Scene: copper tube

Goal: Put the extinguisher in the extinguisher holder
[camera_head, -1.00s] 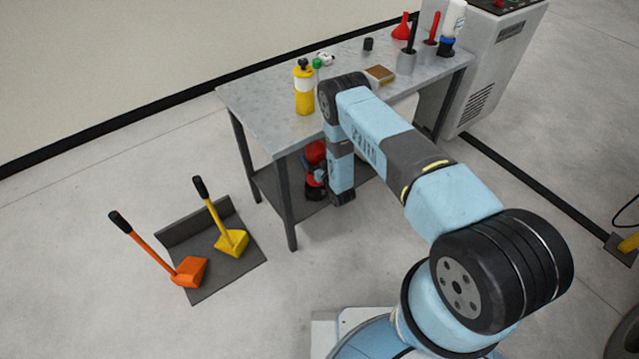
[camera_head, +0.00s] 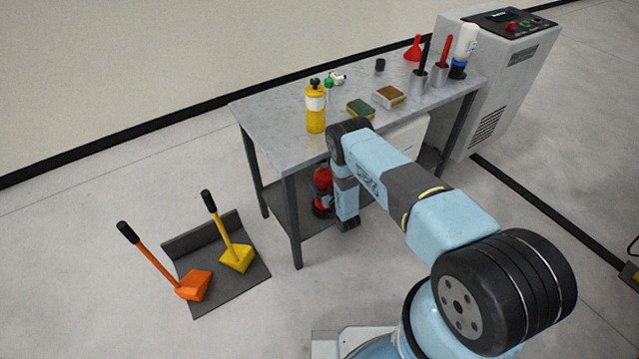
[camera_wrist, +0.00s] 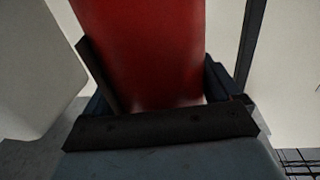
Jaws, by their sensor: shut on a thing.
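The red extinguisher (camera_head: 322,182) shows below the front edge of the table in the head view, partly hidden by my arm. Its red body (camera_wrist: 150,40) fills the upper middle of the wrist view, between the dark jaws. My gripper (camera_wrist: 160,85) is shut on it. In the head view the jaws are mostly hidden behind my own wrist. I cannot make out the extinguisher holder in either view.
A metal table (camera_head: 265,115) carries a yellow bottle (camera_head: 315,110), a sponge (camera_head: 361,108) and several other items. Its front leg (camera_head: 292,225) and lower shelf (camera_head: 275,200) are close to the extinguisher. A dustpan rack (camera_head: 235,285) stands left on open floor.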

